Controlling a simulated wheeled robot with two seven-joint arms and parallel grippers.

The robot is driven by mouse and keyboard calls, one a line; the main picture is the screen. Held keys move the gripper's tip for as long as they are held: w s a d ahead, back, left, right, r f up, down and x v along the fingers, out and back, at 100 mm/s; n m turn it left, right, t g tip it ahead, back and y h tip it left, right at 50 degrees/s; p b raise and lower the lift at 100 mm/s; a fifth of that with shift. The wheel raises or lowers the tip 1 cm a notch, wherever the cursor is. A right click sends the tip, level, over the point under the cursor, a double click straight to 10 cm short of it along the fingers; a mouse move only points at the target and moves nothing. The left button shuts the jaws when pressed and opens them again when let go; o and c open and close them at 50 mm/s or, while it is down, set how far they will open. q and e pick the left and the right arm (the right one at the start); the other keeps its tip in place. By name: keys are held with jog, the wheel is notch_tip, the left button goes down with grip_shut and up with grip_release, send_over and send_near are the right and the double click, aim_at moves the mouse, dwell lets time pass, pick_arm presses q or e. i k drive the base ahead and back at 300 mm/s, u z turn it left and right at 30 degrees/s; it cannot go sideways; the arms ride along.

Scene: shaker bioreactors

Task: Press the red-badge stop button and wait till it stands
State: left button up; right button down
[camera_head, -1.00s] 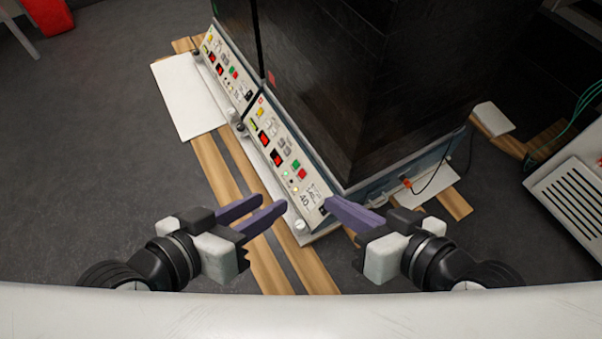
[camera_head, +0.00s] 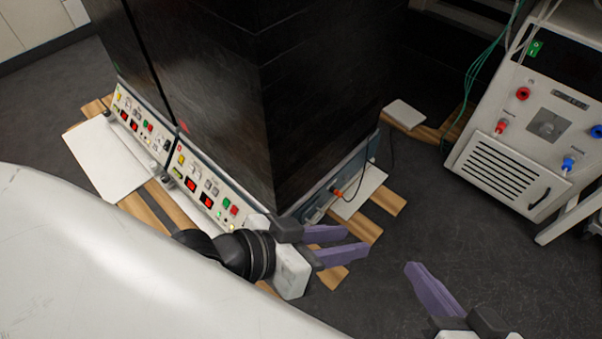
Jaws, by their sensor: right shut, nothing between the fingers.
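Two black shaker units stand side by side, each with a slanted white control panel. My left arm and white body hide the panel's lower end. My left gripper (camera_head: 356,250) is open and empty, right of the near unit's front corner. My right gripper (camera_head: 412,268) is shut and empty, lower right, apart from the unit, partly cut off by the frame.
The far unit's panel (camera_head: 140,125) is at the left. Wooden slats (camera_head: 383,200) and white plates (camera_head: 105,160) lie under and around the units. A white cabinet with coloured sockets (camera_head: 530,130) and green cables stands at right.

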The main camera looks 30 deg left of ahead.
aim_at(235, 209)
jog(key=z, duration=1.2)
jog(key=k, duration=1.55)
jog(key=u, duration=1.8)
jog(key=i, duration=0.55)
